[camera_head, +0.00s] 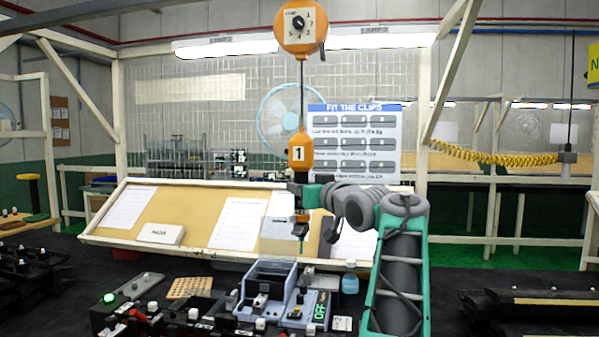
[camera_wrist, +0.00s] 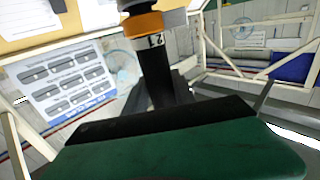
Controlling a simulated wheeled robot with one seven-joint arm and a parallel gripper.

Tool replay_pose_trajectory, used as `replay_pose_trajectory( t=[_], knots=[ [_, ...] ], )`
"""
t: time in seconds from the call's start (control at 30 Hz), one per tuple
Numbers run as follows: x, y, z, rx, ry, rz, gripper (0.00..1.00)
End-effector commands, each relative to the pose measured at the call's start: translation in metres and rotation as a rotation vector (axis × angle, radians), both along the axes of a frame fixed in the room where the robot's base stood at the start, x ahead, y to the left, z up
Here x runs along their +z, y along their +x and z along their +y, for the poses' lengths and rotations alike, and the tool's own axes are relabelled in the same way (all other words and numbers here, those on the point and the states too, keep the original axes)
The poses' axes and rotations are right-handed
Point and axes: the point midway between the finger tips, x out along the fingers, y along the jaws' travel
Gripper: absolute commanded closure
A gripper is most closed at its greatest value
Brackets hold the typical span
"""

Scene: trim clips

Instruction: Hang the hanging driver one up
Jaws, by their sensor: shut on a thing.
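The hanging driver one (camera_head: 299,153) is orange with a white label marked 1. It hangs upright on a thin cable below the round orange balancer (camera_head: 300,27) with a dial. My gripper (camera_head: 303,193) is shut on the driver's dark body below the label, and the jaws hide part of it. The driver's lower tip shows under my gripper, above the bench. In the wrist view the driver (camera_wrist: 158,72) shows its orange collar, label and black body between my jaws (camera_wrist: 172,95). The contact itself is partly hidden by the green housing.
A tilted tan board (camera_head: 195,213) with papers stands behind the driver. Below are a grey-blue fixture (camera_head: 268,288), switch boxes and a green lamp (camera_head: 109,298). An instruction poster (camera_head: 355,145) is behind. Dark racks (camera_head: 545,303) stand at right. White frame posts rise on both sides.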

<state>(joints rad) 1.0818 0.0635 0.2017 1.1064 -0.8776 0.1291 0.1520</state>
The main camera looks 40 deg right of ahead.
Motion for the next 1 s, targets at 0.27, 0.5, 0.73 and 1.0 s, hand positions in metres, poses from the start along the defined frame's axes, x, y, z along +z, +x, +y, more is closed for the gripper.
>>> replay_pose_trajectory(
  t=[0.27, 0.5, 0.73, 1.0],
  knots=[
    [-0.0002, 0.0001, 0.0, 0.0, 0.0, 0.0, 0.48],
    [-0.0002, 0.0001, 0.0, 0.0, 0.0, 0.0, 0.43],
    [-0.0015, 0.0003, -0.0004, 0.0, 0.002, 0.002, 0.24],
    [-0.0007, 0.0002, -0.0001, 0.0, 0.001, 0.001, 0.02]
  ],
)
